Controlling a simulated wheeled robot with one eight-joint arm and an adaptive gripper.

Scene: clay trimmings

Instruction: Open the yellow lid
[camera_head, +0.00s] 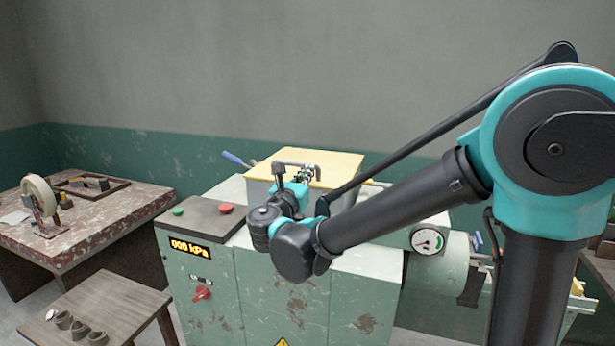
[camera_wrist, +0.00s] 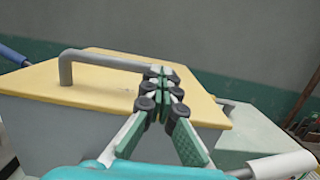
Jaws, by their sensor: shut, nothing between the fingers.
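The yellow lid (camera_head: 339,165) lies flat on top of a grey box on the green machine, and looks closed. A grey bar handle (camera_head: 291,163) rises from its near left part. The lid (camera_wrist: 92,89) and handle (camera_wrist: 100,57) also show in the wrist view. My gripper (camera_head: 308,172) is above the lid near the handle's right end. In the wrist view my gripper (camera_wrist: 160,72) is shut, with its fingertips in front of the right end of the handle. I cannot tell whether they touch it.
The green machine (camera_head: 270,290) has a pressure display (camera_head: 190,248), a green button (camera_head: 178,211), a red button (camera_head: 226,208) and a gauge (camera_head: 427,240). A blue-handled lever (camera_head: 236,160) sticks out left of the box. A worn table (camera_head: 95,220) and a low stool (camera_head: 125,300) stand left.

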